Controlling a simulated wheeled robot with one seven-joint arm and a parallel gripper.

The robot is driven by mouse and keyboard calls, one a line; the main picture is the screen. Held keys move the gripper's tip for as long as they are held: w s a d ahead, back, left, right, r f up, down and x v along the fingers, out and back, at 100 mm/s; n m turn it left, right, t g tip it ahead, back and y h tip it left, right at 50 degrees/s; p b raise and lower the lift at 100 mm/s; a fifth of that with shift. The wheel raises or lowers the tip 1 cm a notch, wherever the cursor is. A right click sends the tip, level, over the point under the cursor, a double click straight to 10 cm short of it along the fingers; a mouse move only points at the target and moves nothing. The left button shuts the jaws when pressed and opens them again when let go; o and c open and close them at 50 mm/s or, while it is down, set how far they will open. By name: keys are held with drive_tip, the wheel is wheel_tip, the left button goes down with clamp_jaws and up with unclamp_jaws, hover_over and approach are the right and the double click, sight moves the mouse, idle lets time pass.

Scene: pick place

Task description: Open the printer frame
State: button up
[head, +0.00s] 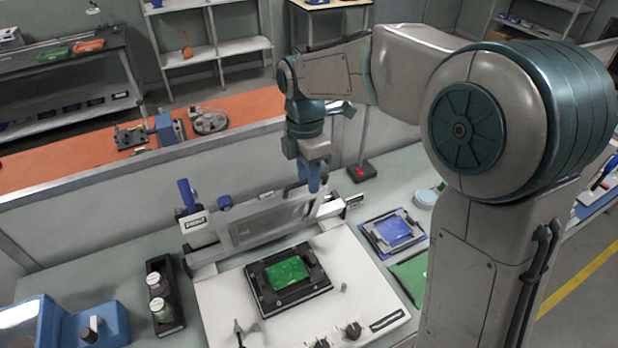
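The printer frame (240,235) is a grey metal frame with a clear middle panel. It stands raised at the back of the white printer base (222,302), tilted up and clear of the bed. A black fixture (258,290) holding a green circuit board (284,273) lies uncovered on the base. My gripper (311,184) points down at the frame's upper right side, with its blue fingers close to the frame. I cannot tell whether they touch it, or whether they are open or shut.
A blue board in a black fixture (395,232) and a green board (412,277) lie right of the printer. A black holder with jars (160,290) and a blue device (95,330) stand at left. A low partition (110,225) runs behind the bench.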

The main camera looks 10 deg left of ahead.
wheel_tip(320, 180, up, 11)
drive_tip(key=shift+w+a, duration=0.25)
drive_tip(key=shift+w, duration=0.2)
drive_tip(key=shift+f, duration=0.1)
